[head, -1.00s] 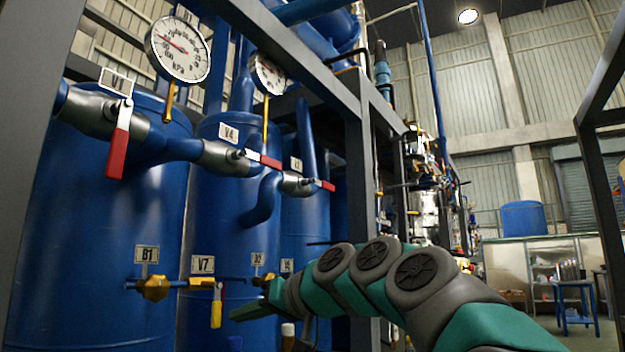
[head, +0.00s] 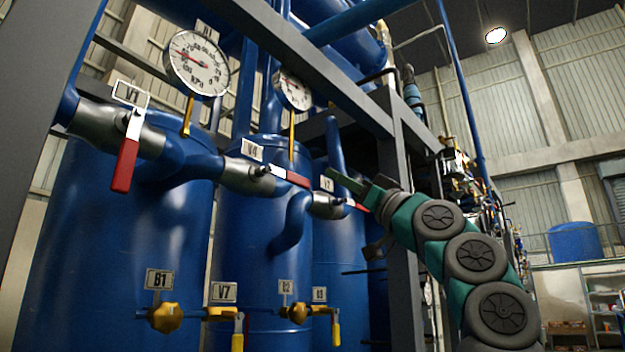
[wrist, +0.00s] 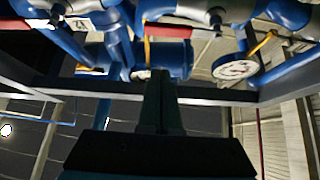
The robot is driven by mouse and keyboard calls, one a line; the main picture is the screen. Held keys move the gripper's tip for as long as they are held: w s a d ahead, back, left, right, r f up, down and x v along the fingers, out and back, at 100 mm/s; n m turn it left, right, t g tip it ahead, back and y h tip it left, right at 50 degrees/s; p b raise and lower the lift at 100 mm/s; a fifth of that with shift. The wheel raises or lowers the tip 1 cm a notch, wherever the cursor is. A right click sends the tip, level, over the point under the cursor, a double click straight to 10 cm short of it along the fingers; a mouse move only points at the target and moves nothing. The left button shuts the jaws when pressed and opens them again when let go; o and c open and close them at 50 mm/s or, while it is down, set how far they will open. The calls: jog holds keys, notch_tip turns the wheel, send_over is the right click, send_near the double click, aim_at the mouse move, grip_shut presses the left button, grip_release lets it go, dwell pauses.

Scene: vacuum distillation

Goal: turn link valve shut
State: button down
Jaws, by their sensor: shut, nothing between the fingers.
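No label in view reads "link valve". In the head view, the V1 valve's red lever (head: 125,163) hangs down across its pipe. The V4 valve's red lever (head: 291,177) lies roughly along the pipe between the blue tanks. A third valve's red-tipped lever (head: 355,205) also lies roughly along its pipe; its label is too small to read surely. My gripper (head: 344,181) is shut and empty, pointing left, appearing just above the third valve in the picture. Its closed fingers (wrist: 158,85) show in the wrist view, below a red lever (wrist: 168,30) in the picture; contact is not visible.
Two dial gauges (head: 197,63) (head: 293,89) stand above the pipes. A grey frame post (head: 400,265) and a diagonal beam (head: 290,60) stand close to my arm. Lower yellow-handled valves (head: 237,335) sit on the tank fronts.

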notch_tip(320, 180, up, 7)
jog(key=p, duration=0.8)
send_over(290, 177)
jog(key=w+d, duration=0.2)
jog(key=d, duration=0.2)
jog(key=f, duration=0.2)
jog(key=f+b, duration=0.1)
jog(key=f, duration=0.1)
jog(key=shift+s+a+f, duration=0.2)
jog(key=shift+f, duration=0.05)
